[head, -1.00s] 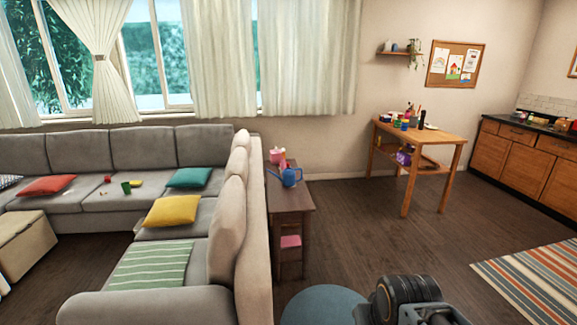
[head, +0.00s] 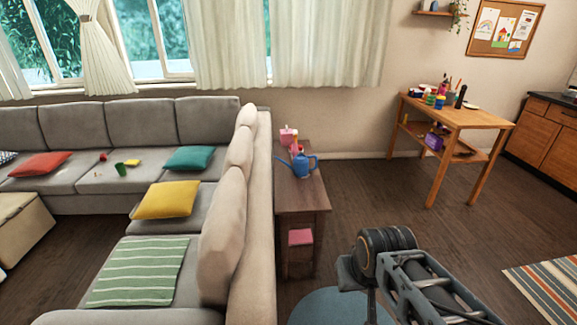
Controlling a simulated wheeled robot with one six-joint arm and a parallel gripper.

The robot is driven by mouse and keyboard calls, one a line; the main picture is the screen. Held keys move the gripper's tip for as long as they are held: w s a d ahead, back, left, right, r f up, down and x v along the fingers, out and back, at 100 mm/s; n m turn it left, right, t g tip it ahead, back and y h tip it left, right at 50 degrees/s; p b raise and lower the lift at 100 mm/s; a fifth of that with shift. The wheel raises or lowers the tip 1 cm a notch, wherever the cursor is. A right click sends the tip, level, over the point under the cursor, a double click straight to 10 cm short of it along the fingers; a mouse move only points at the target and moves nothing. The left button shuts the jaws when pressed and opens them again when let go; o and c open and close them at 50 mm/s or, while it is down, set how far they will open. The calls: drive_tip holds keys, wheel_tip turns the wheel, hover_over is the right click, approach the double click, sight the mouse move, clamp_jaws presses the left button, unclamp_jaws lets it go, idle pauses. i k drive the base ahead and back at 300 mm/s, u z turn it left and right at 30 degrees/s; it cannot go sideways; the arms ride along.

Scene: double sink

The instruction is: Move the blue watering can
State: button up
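The blue watering can (head: 297,166) stands upright on the narrow dark wooden side table (head: 303,197) behind the sofa's backrest. Part of my arm shows at the lower right in the head view, well short of the table. My gripper's fingertips cannot be made out, so whether it is open or shut does not show.
A pink item (head: 288,136) stands behind the can. The grey sofa (head: 262,215) borders the table on the left. A wooden table (head: 460,115) with art supplies stands at the right. Dark floor (head: 375,190) between the tables is clear. A round blue rug (head: 325,306) lies in front.

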sight(301, 163)
drive_tip(key=z, duration=0.85)
drive_tip(key=i, duration=5.05)
drive_tip(key=u, duration=3.75)
